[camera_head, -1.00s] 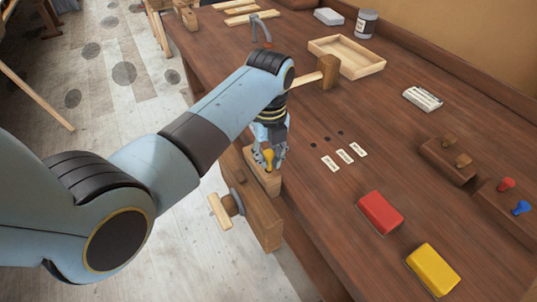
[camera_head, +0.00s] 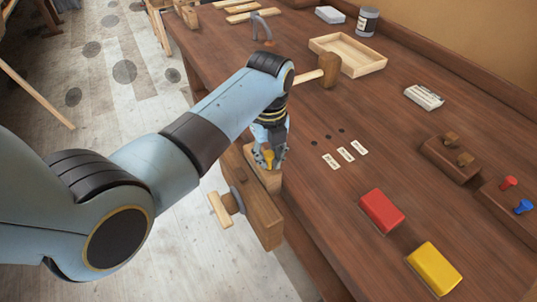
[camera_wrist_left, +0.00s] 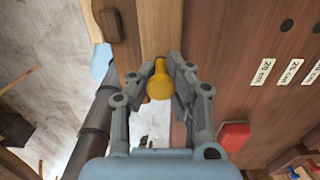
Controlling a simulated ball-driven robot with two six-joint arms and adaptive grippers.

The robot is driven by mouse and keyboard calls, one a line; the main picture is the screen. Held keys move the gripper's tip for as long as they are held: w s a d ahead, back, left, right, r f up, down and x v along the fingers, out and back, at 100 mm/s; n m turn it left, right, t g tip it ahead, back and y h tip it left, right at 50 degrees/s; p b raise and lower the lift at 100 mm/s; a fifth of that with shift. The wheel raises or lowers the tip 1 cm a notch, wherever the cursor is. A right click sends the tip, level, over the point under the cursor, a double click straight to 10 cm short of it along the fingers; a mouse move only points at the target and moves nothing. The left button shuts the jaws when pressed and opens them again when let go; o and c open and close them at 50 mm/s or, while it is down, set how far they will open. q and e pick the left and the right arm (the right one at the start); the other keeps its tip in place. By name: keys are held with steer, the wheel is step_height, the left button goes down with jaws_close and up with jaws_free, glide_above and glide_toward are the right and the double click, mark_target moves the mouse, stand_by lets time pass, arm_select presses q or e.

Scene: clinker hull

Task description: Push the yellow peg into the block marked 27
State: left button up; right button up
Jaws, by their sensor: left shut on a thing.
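The yellow peg (camera_head: 269,160) stands over a pale wooden block (camera_head: 264,180) at the bench's left edge. The peg also shows in the left wrist view (camera_wrist_left: 160,82), with the block (camera_wrist_left: 160,30) beyond it. My left gripper (camera_head: 269,165) is shut on the peg, with a finger on each side of it. The peg's lower end is hidden, so I cannot tell how deep it sits in the block. I see no readable number on the block. My right gripper is not in view.
A vise with a wooden handle (camera_head: 222,210) juts from the bench edge. A mallet (camera_head: 328,71) and a shallow tray (camera_head: 350,54) lie behind. Label cards (camera_head: 345,154), a red box (camera_head: 381,210) and a yellow box (camera_head: 434,268) lie right, with clear bench between.

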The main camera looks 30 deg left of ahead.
arm_select(q)
steer(key=shift+f, duration=0.45)
steer(key=shift+s, duration=0.1)
jaws_close()
steer(key=o, duration=0.8)
jaws_free()
steer(key=shift+r, duration=0.1)
steer(key=shift+r+p, duration=0.3)
steer(key=shift+r, duration=3.65)
